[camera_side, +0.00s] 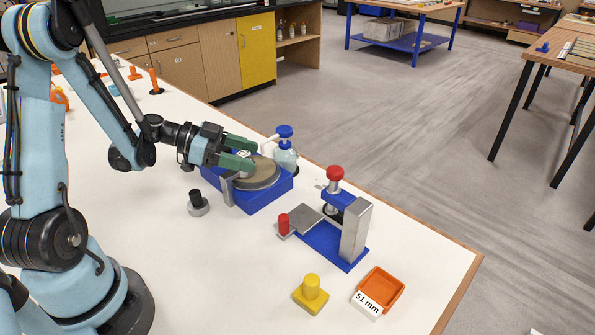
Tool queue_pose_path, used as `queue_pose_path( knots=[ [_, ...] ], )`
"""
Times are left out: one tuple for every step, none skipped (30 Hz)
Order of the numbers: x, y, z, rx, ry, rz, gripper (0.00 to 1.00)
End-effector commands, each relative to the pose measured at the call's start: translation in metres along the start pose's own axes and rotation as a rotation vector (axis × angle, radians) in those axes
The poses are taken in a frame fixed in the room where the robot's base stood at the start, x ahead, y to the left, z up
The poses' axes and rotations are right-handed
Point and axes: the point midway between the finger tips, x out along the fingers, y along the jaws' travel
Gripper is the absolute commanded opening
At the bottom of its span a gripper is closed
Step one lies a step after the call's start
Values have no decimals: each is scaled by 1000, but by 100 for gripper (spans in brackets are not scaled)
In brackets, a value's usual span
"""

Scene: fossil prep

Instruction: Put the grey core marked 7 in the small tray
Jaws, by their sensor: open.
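My gripper (249,153) has two green fingers and is open over the round grey disc (262,174) of a blue machine (262,197). A small pale piece with dark marks (244,154) shows between the fingers. It is too small to read a 7 on it, and I cannot tell whether the fingers touch it. An orange square tray (400,287) stands at the front right of the table, with a label reading "51 mm" on its near side. It looks empty.
A blue stand with a red knob (335,174) and a metal block is between the machine and the tray. A yellow block (310,296), a grey piece with a black knob (198,209) and a blue-capped bottle (286,158) stand nearby.

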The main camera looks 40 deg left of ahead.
Motion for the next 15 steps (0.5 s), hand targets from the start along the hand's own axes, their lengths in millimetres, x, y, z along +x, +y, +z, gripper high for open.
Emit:
queue_pose_path(
  knots=[
    [0,0,0,0,0,0,65],
    [0,0,1,0,0,0,65],
    [0,0,2,0,0,0,65],
    [-2,0,1,-1,0,-2,65],
    [-5,-1,1,-1,0,-3,65],
    [-10,-1,1,-2,0,-3,65],
    [-15,-1,1,-2,1,-4,65],
    [-19,-1,1,-2,1,-5,65],
    [-27,-1,1,-2,2,-6,65],
    [-33,-1,0,-2,1,-7,65],
    [-40,-1,0,-3,1,-6,65],
    [-48,-1,-1,-3,1,-7,65],
    [-55,-1,-1,-3,1,-7,65],
    [-61,-1,-1,-2,1,-7,65],
    [-70,-1,-1,-3,1,-7,65]
  ],
)
